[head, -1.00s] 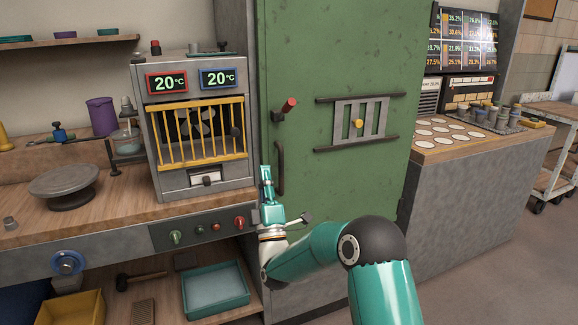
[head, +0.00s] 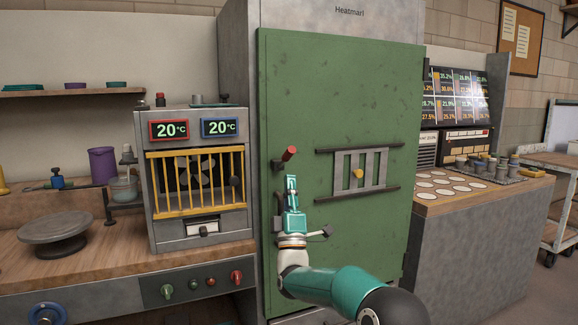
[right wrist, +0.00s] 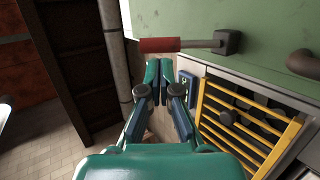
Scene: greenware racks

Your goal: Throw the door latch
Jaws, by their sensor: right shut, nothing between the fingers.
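The green cabinet door (head: 340,105) is closed. The latch (head: 289,154), a short lever with a red grip, sticks out near the door's left edge. In the right wrist view the latch's red grip (right wrist: 165,45) lies across the picture just beyond my fingertips, with its dark mount to the right. My right gripper (head: 291,179) is just below the latch, pointing up; its shut, empty fingers (right wrist: 159,68) appear close to the grip, but I cannot tell whether they touch. My left gripper is not in view.
A dark door handle (right wrist: 303,63) is near the gripper. A small kiln with yellow bars (head: 197,183) stands left on the wooden bench (head: 110,262). A sliding vent (head: 361,171) is on the door. A counter with pale discs (head: 440,200) stands right.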

